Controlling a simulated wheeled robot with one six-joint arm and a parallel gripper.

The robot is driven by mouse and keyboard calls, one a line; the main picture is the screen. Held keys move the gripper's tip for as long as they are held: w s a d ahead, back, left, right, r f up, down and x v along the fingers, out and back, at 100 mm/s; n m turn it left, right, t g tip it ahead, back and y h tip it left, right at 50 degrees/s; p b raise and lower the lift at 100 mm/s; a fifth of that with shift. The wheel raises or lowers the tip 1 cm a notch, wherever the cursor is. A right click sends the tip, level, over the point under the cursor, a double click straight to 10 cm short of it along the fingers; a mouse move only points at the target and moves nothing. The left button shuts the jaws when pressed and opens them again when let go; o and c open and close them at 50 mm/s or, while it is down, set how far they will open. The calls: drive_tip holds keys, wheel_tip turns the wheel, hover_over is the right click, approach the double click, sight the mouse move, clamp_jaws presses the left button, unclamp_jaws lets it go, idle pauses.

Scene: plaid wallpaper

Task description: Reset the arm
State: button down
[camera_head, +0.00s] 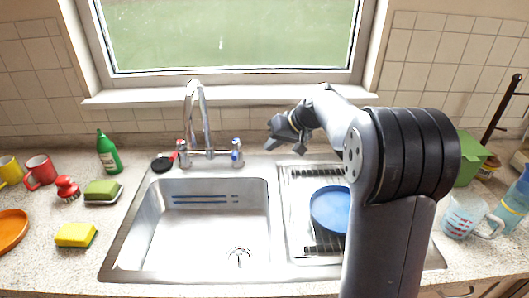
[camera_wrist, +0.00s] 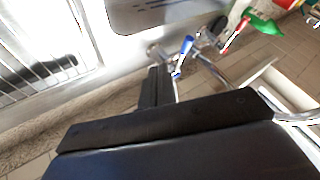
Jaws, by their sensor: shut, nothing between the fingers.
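My arm reaches up from the lower right of the head view and bends toward the window. My gripper (camera_head: 274,136) is at its end, shut and empty, in the air to the right of the faucet (camera_head: 200,120) and near the back edge of the counter. In the wrist view the dark body of my gripper fills the lower part, with its fingers (camera_wrist: 158,86) pointing toward the blue-marked tap handle (camera_wrist: 185,50). My gripper appears clear of the handle, but the exact gap is hard to tell.
The sink basin (camera_head: 213,223) is empty apart from its drain. A blue plate (camera_head: 329,209) lies on the drainer at right. A green bottle (camera_head: 108,153), yellow sponge (camera_head: 76,235) and mugs stand left; a measuring cup (camera_head: 463,217) and green box (camera_head: 467,160) stand right.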

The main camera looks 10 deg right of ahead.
drive_tip(key=shift+v, duration=0.8)
drive_tip(key=shift+a+f, duration=0.1)
